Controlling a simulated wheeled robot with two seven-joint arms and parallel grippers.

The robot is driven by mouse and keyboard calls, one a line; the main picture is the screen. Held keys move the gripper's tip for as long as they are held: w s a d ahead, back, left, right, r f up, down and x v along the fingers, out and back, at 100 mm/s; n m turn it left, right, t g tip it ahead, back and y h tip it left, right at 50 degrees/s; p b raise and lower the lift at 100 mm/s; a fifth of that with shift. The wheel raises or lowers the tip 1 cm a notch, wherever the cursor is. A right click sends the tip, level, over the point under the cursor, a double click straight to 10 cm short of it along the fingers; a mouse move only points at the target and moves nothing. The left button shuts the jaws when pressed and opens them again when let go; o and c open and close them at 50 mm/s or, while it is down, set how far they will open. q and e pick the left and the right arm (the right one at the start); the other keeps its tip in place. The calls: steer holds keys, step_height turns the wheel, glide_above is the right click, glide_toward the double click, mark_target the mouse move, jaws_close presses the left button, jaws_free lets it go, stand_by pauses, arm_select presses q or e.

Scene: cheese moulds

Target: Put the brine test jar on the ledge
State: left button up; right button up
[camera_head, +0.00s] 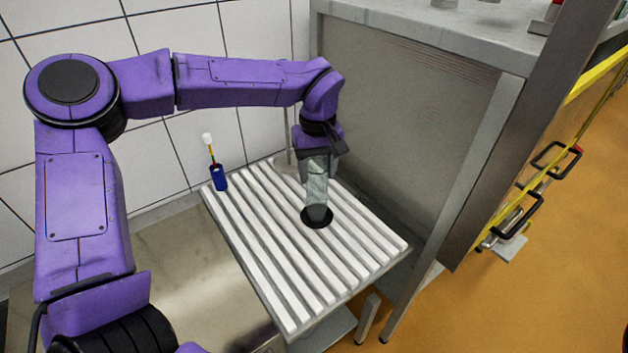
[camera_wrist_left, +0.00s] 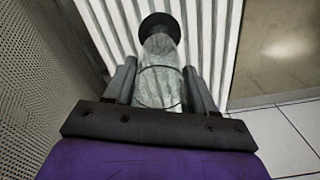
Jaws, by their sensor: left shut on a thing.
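The brine test jar (camera_head: 317,187) is a clear, greyish glass cylinder with a wide black disc at its lower end. My left gripper (camera_head: 317,158) comes down from above and is shut on the jar's upper part. The jar stands about upright over the middle of the white slatted ledge (camera_head: 252,265). Its black end looks to be at the slats, but I cannot tell for sure whether it touches. In the left wrist view the jar (camera_wrist_left: 160,88) lies between both fingers, with the slats (camera_wrist_left: 214,45) beyond. My right gripper is out of view.
A small blue holder (camera_head: 219,178) with a white-topped stick stands at the ledge's back left corner. A grey cabinet side (camera_head: 410,125) rises close on the right. A white tiled wall (camera_head: 170,190) is behind. The front slats are clear.

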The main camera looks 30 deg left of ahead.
arm_select(q)
steer(key=shift+w+a+f+p, duration=0.3)
steer(key=shift+w+f, duration=0.3)
steer(key=shift+f, duration=0.75)
steer(key=shift+w+a+f+p, duration=0.25)
steer(key=shift+w+f, duration=0.4)
steer(key=shift+f, duration=0.7)
steer(key=shift+w+a+f+p, duration=0.15)
steer(key=shift+w+a+f, duration=0.35)
steer(key=shift+f, duration=0.85)
steer(key=shift+w+d+f, duration=0.1)
steer(key=shift+d, duration=0.1)
steer(key=o, duration=1.5)
steer(key=shift+c, duration=0.2)
